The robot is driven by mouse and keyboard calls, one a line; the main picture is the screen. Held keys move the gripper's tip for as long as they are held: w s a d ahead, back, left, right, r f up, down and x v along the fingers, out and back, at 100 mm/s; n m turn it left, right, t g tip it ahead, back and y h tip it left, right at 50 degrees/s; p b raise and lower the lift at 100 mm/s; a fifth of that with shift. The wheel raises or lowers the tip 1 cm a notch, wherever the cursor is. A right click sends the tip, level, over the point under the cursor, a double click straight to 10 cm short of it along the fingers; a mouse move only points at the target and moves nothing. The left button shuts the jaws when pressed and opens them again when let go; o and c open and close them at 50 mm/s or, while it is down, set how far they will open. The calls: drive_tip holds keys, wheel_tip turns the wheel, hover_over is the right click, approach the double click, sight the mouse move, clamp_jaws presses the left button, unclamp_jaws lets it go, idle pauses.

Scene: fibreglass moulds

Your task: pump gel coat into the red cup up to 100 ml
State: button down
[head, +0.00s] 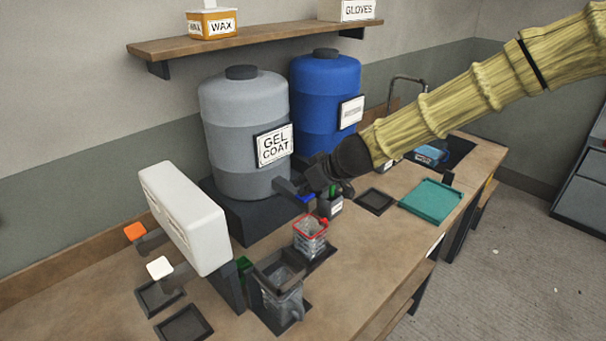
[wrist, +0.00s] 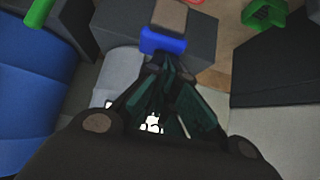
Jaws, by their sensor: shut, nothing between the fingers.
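The red cup (head: 310,238) is a clear-looking cup with a red rim, standing on a dark pad below the grey drum's outlet. The fill level inside it is too small to read. The grey drum labelled GEL COAT (head: 236,145) stands on a dark block, with a blue-tipped outlet lever (head: 306,198) at its front. My gripper (head: 318,182) is just beside this lever, shut and empty. In the wrist view, my closed fingertips (wrist: 170,68) point at the blue piece (wrist: 163,41); I cannot tell if they touch it. A small red edge shows at the top there.
A blue drum (head: 325,95) stands behind my gripper. A small dark bottle with green (head: 334,205) is close below it. A grey jug (head: 283,300) and a white box (head: 185,215) stand in front left. A teal tray (head: 432,200) lies to the right.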

drive_tip(key=shift+s+f, duration=0.15)
wheel_tip(320, 180, up, 4)
drive_tip(key=p, duration=0.4)
drive_tip(key=shift+r, duration=0.2)
drive_tip(key=b+v, duration=0.2)
drive_tip(key=v, duration=0.8)
drive_tip(key=shift+b, duration=0.35)
idle(1.2)
